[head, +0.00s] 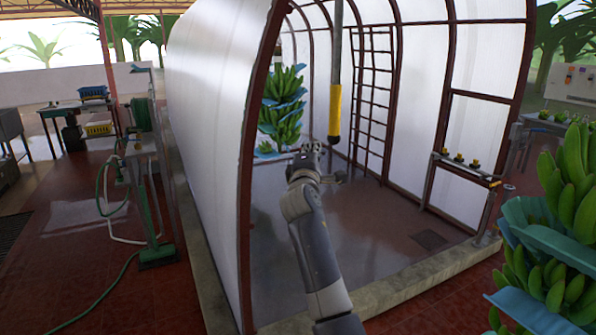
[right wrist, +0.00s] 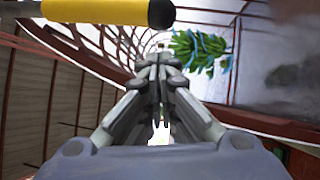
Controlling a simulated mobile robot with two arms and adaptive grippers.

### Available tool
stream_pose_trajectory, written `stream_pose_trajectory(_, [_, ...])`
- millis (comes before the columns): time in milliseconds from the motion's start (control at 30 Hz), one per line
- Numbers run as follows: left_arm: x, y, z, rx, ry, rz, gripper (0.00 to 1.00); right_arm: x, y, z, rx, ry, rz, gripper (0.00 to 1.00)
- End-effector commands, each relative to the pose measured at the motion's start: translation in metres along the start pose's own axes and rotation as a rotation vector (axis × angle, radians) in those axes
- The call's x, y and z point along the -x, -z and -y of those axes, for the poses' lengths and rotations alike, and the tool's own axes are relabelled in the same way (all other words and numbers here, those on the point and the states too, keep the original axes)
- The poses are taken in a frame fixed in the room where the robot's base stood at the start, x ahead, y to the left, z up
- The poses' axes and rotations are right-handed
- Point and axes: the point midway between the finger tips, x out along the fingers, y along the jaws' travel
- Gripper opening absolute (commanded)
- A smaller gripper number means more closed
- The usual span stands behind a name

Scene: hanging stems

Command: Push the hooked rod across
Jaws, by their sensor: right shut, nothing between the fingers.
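The hooked rod (head: 335,75) hangs down in the tunnel opening in the head view, a grey shaft with a yellow sleeve and a dark lower tip. Its upper end and hook are out of the frame. Its yellow end also shows across the top left of the right wrist view (right wrist: 95,11). My right gripper (head: 310,150) is shut and empty, just left of the rod's lower tip in the head view. I cannot tell whether they touch. The gripper's closed fingers fill the middle of the right wrist view (right wrist: 160,85). My left gripper is not in view.
Green banana bunches with blue sheets hang inside the tunnel (head: 282,110) and close at the right (head: 565,220). The tunnel's white left wall (head: 215,120) and red frame edge (head: 255,130) stand left of my arm. A ladder-like rack (head: 372,90) is behind the rod. The tunnel floor is mostly clear.

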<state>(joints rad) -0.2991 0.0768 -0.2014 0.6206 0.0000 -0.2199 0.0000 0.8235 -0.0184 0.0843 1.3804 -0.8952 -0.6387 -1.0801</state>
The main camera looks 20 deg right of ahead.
Motion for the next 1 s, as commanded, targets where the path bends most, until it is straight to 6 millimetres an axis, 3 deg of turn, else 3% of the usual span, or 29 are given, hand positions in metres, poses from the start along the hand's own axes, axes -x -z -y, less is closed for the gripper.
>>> stream_pose_trajectory(267, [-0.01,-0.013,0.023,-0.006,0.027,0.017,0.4,0.026,0.0,0.004,-0.001,0.0,0.0,0.0])
stream_pose_trajectory(533, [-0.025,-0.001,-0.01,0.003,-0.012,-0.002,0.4,0.068,0.001,0.004,-0.002,-0.001,-0.002,0.0])
stream_pose_trajectory(633, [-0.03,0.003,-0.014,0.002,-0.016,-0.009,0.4,0.082,0.001,0.003,-0.001,-0.001,-0.001,0.0])
stream_pose_trajectory(800, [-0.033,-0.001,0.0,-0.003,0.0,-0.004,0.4,0.097,0.0,0.002,0.0,-0.001,-0.001,0.0])
stream_pose_trajectory(1000, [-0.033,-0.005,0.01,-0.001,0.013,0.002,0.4,0.1,0.0,0.001,0.001,0.0,0.0,0.0])
